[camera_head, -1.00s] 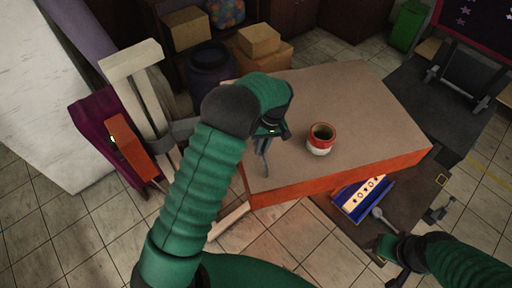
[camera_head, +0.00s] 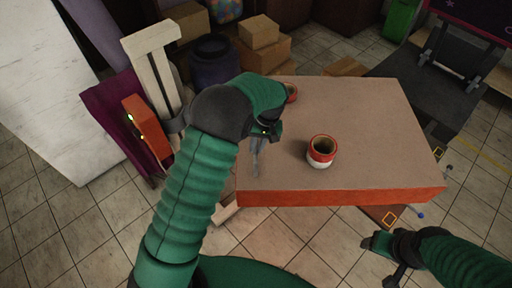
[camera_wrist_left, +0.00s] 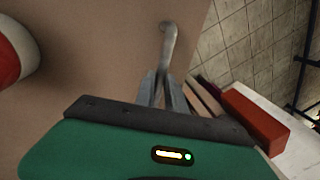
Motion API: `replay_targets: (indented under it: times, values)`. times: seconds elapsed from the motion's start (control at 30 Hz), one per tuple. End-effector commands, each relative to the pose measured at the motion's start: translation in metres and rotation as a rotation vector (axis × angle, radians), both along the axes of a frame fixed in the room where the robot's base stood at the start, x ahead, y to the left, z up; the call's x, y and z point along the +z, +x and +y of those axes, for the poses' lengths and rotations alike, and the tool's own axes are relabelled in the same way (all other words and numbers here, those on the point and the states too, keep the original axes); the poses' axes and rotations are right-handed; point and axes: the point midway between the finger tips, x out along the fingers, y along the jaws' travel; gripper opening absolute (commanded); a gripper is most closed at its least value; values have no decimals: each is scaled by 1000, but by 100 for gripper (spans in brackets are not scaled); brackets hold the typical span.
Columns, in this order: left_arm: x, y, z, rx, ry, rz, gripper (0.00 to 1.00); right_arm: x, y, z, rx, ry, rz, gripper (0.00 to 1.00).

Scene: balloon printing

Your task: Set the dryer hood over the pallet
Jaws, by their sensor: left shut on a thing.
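The dryer hood appears to be the large flat box with a grey-brown top (camera_head: 365,115) and orange sides. A short red and white open collar (camera_head: 321,151) stands on its top; part of it shows in the left wrist view (camera_wrist_left: 15,55). My left gripper (camera_head: 262,138), also in the left wrist view (camera_wrist_left: 164,88), is shut on a slim grey rod (camera_wrist_left: 169,45) at the hood's left part. The brown pallet (camera_head: 385,216) is mostly hidden under the hood; a front corner with a yellow square shows. My right gripper (camera_head: 378,244) is low at right, apart from the hood; its jaws are unclear.
An orange box (camera_head: 147,126), a purple panel (camera_head: 105,107) and a pale upright frame (camera_head: 152,60) stand at left. A dark barrel (camera_head: 213,62) and cardboard boxes (camera_head: 258,33) are behind. A dark machine (camera_head: 430,90) stands at right.

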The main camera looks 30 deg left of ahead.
Motion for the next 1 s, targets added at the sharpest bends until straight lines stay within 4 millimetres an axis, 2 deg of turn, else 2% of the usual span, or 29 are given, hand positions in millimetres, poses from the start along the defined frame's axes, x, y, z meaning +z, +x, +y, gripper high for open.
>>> replay_targets:
  times: [0.37,0.4,0.57,0.87,1.0]
  values:
    - [-1,-7,0,-5,-2,14,0,0,0,0,0,0,0,66]
    - [-1,-7,0,-4,-1,15,17,0,0,0,0,0,0,66]
    - [-1,-6,0,-4,-1,12,36,0,0,0,0,0,0,66]
    - [-1,-2,0,-4,-1,8,36,-1,0,0,0,0,0,66]
    - [14,0,-3,-3,-1,4,36,-8,0,0,0,0,0,66]
